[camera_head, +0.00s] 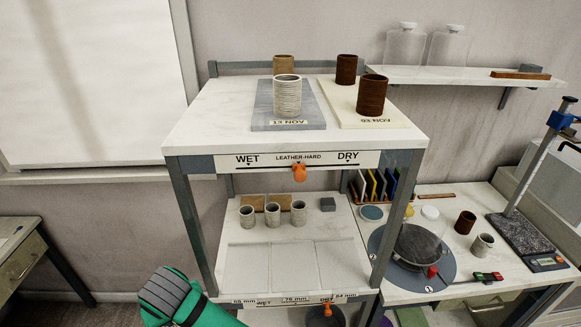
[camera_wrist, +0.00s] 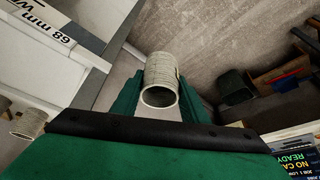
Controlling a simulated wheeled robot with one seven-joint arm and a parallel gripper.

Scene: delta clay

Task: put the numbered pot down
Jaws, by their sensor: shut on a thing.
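My gripper (camera_wrist: 162,98) is shut on a pale ribbed pot (camera_wrist: 162,70) in the wrist view. The pot sits between the green fingers with its open rim toward the camera; no number shows on it. In the head view my green gripper end (camera_head: 175,300) is low, in front and left of the rack, and the held pot cannot be made out there. The rack's lower shelf (camera_head: 300,240) has three pale panels in front of three pale pots (camera_head: 273,214). Labels reading 68 mm, 76 mm and 84 mm run along its front edge.
The rack's top (camera_head: 220,110) carries a grey slab (camera_head: 262,112) marked 13 NOV with a pale and a tan pot, and a cream slab (camera_head: 345,110) with two brown pots. The lower panels are bare. A side bench (camera_head: 440,275) holds a round wheel and two pots.

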